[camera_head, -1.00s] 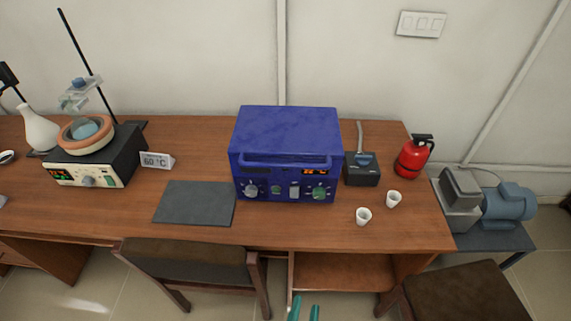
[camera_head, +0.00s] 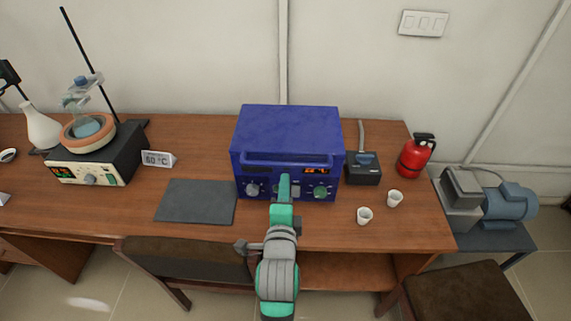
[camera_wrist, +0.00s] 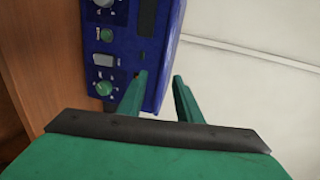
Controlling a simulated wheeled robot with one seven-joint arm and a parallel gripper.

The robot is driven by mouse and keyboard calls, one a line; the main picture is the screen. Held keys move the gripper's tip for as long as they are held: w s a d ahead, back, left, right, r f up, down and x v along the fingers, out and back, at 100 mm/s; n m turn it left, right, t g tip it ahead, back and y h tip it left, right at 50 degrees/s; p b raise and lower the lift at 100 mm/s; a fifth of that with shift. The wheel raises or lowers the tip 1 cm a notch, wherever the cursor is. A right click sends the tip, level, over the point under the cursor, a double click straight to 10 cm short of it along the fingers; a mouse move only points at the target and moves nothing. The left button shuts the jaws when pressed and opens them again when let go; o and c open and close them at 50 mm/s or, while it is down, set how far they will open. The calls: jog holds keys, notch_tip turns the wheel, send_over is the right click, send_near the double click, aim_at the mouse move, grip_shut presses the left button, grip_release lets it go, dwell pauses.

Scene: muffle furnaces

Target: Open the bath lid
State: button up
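The blue bath (camera_head: 260,171) stands on the wooden table, its front panel of knobs, a switch and a lit display facing me. Its flat blue lid (camera_head: 290,125) looks closed, with a bar handle (camera_head: 262,162) along the upper front edge. My gripper (camera_head: 285,179) is in front of the panel, a little below the handle, and hides part of the panel. In the wrist view the two green fingers are apart, and the gap between them (camera_wrist: 160,78) is empty. The bath's panel (camera_wrist: 118,45) shows beside the left finger there. I cannot tell whether a finger touches the bath.
A grey mat (camera_head: 197,201) lies left of the bath. A heating unit with a flask (camera_head: 92,168) is at left. A chair (camera_head: 190,260) stands at the table's front.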

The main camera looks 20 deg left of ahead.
aim_at(286, 166)
jog(key=x, duration=1.1)
jog(key=shift+a+r, duration=0.1)
jog(key=shift+r, duration=0.2)
jog(key=shift+c, duration=0.3)
grip_shut()
